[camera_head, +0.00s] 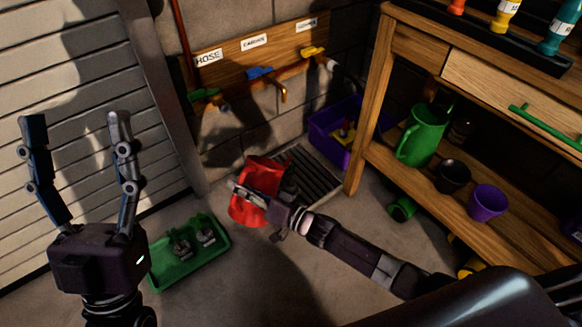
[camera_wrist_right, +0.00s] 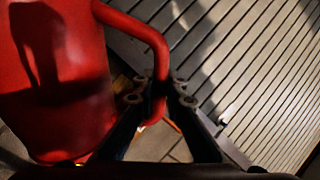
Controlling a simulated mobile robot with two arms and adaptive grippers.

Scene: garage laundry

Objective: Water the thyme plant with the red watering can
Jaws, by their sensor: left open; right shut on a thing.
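The red watering can (camera_head: 248,209) is in the middle of the head view, near the dark floor grate. My right gripper (camera_head: 262,194) is shut on its handle. In the right wrist view the can's body (camera_wrist_right: 60,80) fills the left side, and the fingers (camera_wrist_right: 158,92) close around the curved red handle (camera_wrist_right: 140,28). My left gripper (camera_head: 80,125) is open and empty, pointing up at the left. A green tray (camera_head: 160,272) on the floor holds small dark pots with plants (camera_head: 193,240); I cannot tell which is thyme. The can's spout is not clearly visible.
Labelled taps with coloured handles (camera_head: 260,73) are on the back wall above the grate (camera_head: 318,180). A wooden shelf (camera_head: 382,160) at right holds a green jug (camera_head: 422,135), a black pot and a purple pot (camera_head: 487,202). A purple crate (camera_head: 322,130) stands beside it.

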